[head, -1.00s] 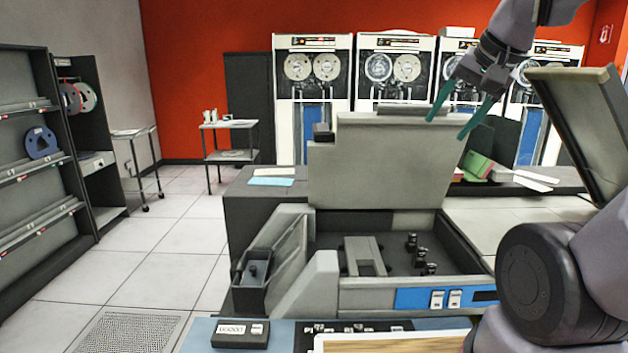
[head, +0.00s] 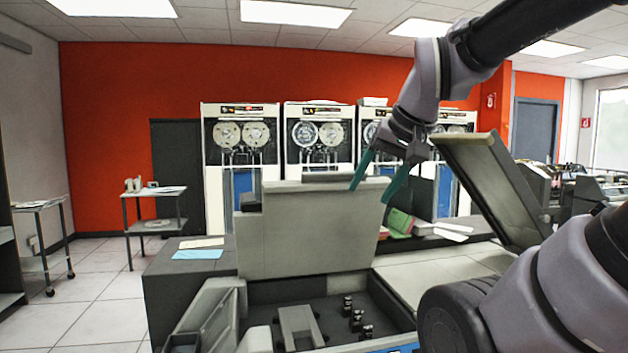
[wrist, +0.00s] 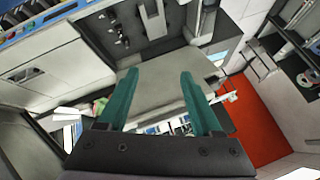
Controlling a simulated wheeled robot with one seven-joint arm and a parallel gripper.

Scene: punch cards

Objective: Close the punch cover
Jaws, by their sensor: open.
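The punch cover (head: 320,235) is a grey-beige panel standing raised, nearly upright, at the back of the open punch bed. My gripper (head: 371,193) is open above it, its two teal fingers pointing down at the cover's upper right corner. In the head view the left fingertip overlaps the top edge and the right one is by the right edge. In the wrist view, the cover (wrist: 165,78) shows between and beyond the fingers of my gripper (wrist: 158,74). I cannot tell whether either finger touches it. Below, the bed (head: 330,328) lies open with small dark parts.
A second tilted panel (head: 495,190) stands open right of my gripper. My own arm fills the lower right. Tape cabinets (head: 240,165) line the red wall.

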